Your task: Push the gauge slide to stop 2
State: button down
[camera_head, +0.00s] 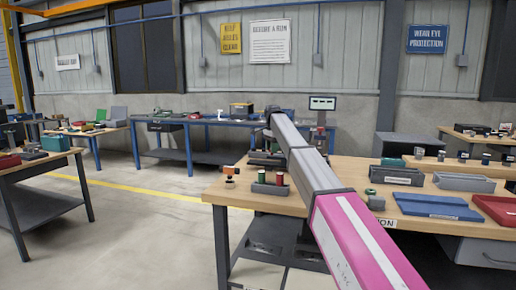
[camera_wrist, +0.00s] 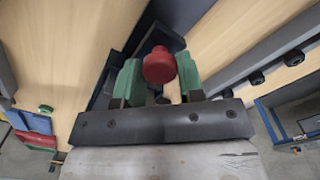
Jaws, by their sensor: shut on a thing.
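In the wrist view, my gripper (camera_wrist: 160,78) has its two green fingers on either side of a round red knob (camera_wrist: 158,65). It is shut on the knob, which looks like the handle of the gauge slide. A dark channel-like body (camera_wrist: 150,30) lies beneath and beyond the knob, largely hidden by the fingers. Stop marks cannot be made out, so the slide's position along the stops cannot be told. In the head view, my arm reaches over the wooden workbench (camera_head: 350,170) and hides the gripper and the knob.
On the bench in the head view are a dark holder with red and green cylinders (camera_head: 270,188), a small orange-topped item (camera_head: 230,172), a grey bin (camera_head: 400,176), a blue tray (camera_head: 437,207) and a red tray (camera_head: 500,210). A display (camera_head: 322,103) stands behind. Open floor lies left.

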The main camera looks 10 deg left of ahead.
jog(key=shift+s+d, duration=0.15)
jog(key=shift+d, duration=1.45)
jog(key=shift+s+d, duration=0.1)
jog(key=shift+d, duration=1.45)
jog(key=c, duration=0.7)
grip_release()
jog(key=shift+c, duration=0.2)
jog(key=shift+r, duration=0.1)
notch_tip(320, 180, up, 11)
jog(key=shift+f, duration=0.2)
